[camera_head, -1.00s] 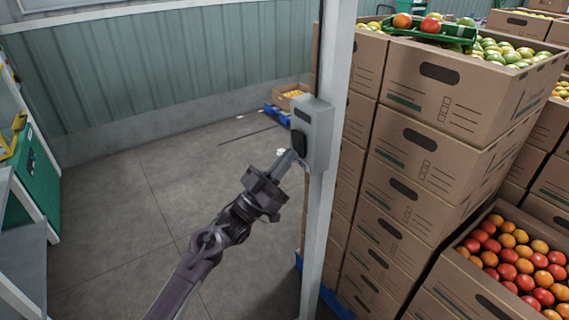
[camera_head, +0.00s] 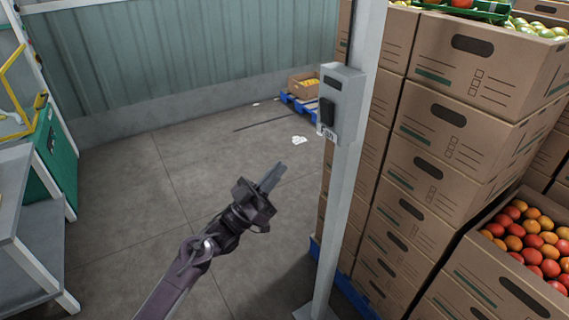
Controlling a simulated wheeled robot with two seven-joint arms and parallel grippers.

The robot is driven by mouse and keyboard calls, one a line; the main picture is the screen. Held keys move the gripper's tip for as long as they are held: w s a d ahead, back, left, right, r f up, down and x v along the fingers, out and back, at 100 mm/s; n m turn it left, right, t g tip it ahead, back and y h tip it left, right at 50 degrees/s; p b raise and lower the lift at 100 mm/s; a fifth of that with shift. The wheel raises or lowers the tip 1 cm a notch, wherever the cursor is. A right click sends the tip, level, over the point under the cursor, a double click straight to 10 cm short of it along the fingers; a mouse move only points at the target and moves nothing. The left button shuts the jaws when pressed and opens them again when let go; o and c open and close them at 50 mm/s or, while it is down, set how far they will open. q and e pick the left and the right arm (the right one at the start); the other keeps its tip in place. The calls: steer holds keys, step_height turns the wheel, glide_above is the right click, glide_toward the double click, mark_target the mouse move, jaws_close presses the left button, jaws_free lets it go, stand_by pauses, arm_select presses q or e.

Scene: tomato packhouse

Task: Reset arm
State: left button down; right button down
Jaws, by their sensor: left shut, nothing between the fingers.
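My left gripper (camera_head: 272,177) is in the middle of the head view, its arm coming up from the bottom left. Its fingers are shut with nothing between them. It is in open space, to the left of and apart from a grey box (camera_head: 342,103) with a black part on its front. That box is fixed to a pale upright post (camera_head: 360,150). My right gripper is not in the picture.
Tall stacks of cardboard boxes (camera_head: 440,180) stand right of the post, with an open box of tomatoes (camera_head: 530,242) at lower right. Grey shelving (camera_head: 35,235) stands at left. A blue pallet with a small box (camera_head: 303,85) is by the far wall.

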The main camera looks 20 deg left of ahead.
arm_select(q)
steer(key=shift+f, duration=0.3)
step_height(320, 180, down, 22)
steer(key=w+a+n+g+y, duration=0.1)
steer(key=n+g+y, duration=0.1)
steer(key=n+y, duration=0.5)
steer(key=s+a+f+g+y, duration=0.1)
steer(key=s+f+g+y, duration=0.15)
steer(key=f, duration=0.65)
steer(key=s+f+g+y, duration=0.2)
steer(key=s+f+y, duration=0.15)
steer(key=f, duration=0.55)
steer(key=s+f+m+g+y, duration=0.15)
steer(key=s+f+g, duration=0.55)
steer(key=s+f, duration=1.15)
steer(key=s+f+g+y, duration=0.1)
steer(key=s+f+g, duration=0.2)
steer(key=s, duration=0.8)
steer(key=s+f+g, duration=0.3)
steer(key=s+f, duration=0.1)
steer(key=s, duration=0.7)
steer(key=shift+s+y, duration=0.25)
steer(key=shift+y, duration=0.1)
steer(key=shift+d, duration=0.1)
